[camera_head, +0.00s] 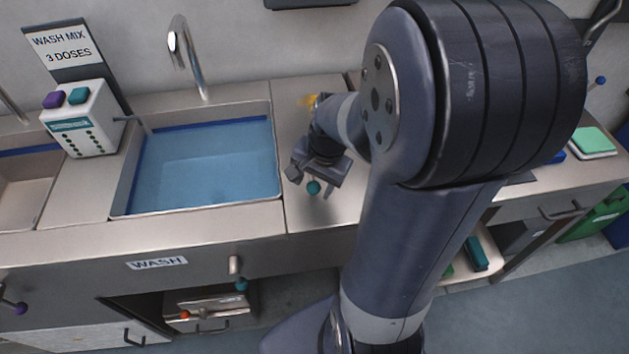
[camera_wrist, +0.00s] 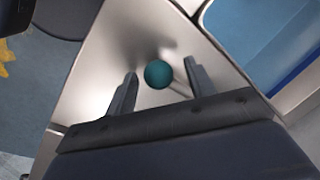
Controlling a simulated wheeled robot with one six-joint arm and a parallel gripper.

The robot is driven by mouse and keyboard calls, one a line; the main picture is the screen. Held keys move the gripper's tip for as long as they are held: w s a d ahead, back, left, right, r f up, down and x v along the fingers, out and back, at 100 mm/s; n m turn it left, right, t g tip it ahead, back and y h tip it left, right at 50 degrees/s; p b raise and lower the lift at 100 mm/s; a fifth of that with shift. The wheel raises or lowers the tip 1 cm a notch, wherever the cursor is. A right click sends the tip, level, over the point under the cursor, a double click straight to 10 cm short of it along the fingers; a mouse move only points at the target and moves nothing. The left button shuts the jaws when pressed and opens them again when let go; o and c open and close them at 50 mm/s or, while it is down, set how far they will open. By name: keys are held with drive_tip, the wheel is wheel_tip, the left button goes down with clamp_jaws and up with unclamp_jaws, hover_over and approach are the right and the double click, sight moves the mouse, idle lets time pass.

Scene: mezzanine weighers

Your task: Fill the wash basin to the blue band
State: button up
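The wash basin (camera_head: 116,205) is sunk in the steel counter above the WASH label (camera_head: 157,263). Blue water (camera_head: 205,165) covers its floor. A dark blue band (camera_head: 215,125) runs along the inner walls; the water surface lies close to its lower edge, but I cannot tell if it touches. The tap (camera_head: 186,60) curves over the back edge, with no stream visible. A teal ball knob (camera_head: 313,187) stands at the counter right of the basin. My gripper (camera_head: 322,180) is open above it. In the wrist view the knob (camera_wrist: 158,74) sits between the open fingers (camera_wrist: 161,82), with gaps on both sides.
A white dispenser (camera_head: 84,118) with purple and teal buttons stands left of the basin, below a WASH MIX 3 DOSES sign (camera_head: 62,45). Another basin (camera_head: 22,190) is at the far left. A yellow item (camera_head: 308,101) shows behind my wrist. My arm hides much of the right counter.

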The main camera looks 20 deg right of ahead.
drive_tip(key=shift+r, duration=0.1)
wheel_tip(320, 180, up, 10)
drive_tip(key=s+d, duration=0.1)
drive_tip(key=shift+s+d+r+p, duration=0.15)
drive_tip(key=shift+s+r+p, duration=0.05)
drive_tip(key=shift+s+p, duration=0.15)
idle(0.3)
drive_tip(key=f, duration=0.3)
drive_tip(key=w+a+f, duration=0.1)
drive_tip(key=f, duration=0.6)
drive_tip(key=shift+w+a+f+b, duration=0.15)
drive_tip(key=shift+w+f+b, duration=0.15)
drive_tip(key=shift+f+b, duration=0.05)
drive_tip(key=shift+d+n, duration=0.25)
drive_tip(key=shift+n, duration=0.05)
drive_tip(key=shift+a+r, duration=0.1)
